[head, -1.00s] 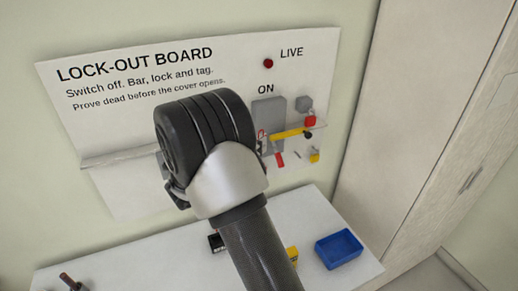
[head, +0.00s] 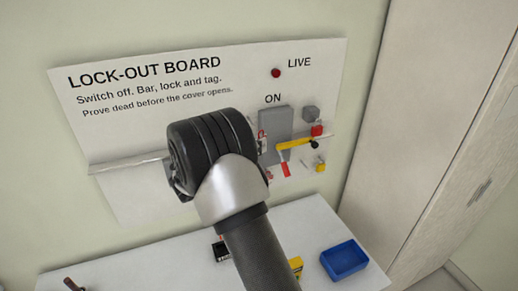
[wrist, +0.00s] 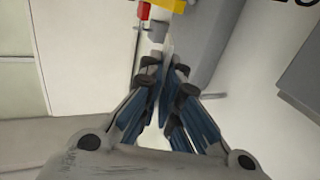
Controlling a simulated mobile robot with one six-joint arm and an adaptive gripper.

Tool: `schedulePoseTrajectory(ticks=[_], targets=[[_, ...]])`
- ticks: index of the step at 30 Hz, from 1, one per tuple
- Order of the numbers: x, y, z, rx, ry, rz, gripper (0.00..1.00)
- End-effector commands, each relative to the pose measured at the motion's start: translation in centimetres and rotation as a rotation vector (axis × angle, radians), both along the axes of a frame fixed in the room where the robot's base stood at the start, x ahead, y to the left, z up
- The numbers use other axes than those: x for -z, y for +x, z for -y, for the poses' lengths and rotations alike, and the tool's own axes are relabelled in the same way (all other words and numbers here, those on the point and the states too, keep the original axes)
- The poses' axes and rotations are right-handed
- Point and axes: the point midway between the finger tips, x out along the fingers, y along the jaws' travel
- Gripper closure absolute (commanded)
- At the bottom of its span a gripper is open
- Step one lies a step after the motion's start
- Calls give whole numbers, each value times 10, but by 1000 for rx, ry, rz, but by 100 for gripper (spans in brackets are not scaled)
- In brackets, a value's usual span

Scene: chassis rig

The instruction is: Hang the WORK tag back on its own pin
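My gripper (wrist: 165,75) shows in the wrist view with its blue-padded fingers almost together. Whether anything thin is between the pads I cannot tell. In the head view my wrist and forearm hide the gripper. A small red-and-white piece (head: 262,142) shows at the right edge of my wrist, beside the grey switch (head: 276,122); I cannot tell whether it hangs or is held. No WORK lettering is readable, so I cannot pick out the WORK tag or its pin. A yellow bar (head: 293,144) crosses below the switch, with a red piece (head: 286,170) under it.
The lock-out board (head: 130,140) has a ledge and a red lamp (head: 276,73) by LIVE. A grey block, a red piece (head: 317,131) and a yellow piece (head: 320,167) are at its right. Below, a blue tray (head: 345,273) stands on the white table. A tall cabinet (head: 440,130) is at right.

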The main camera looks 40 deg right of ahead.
Motion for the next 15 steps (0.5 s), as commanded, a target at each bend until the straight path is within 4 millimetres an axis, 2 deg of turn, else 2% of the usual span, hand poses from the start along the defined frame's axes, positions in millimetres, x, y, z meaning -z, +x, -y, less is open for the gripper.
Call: schedulePoseTrajectory(ticks=[15], targets=[[0,26,7,0,0,0,100]])
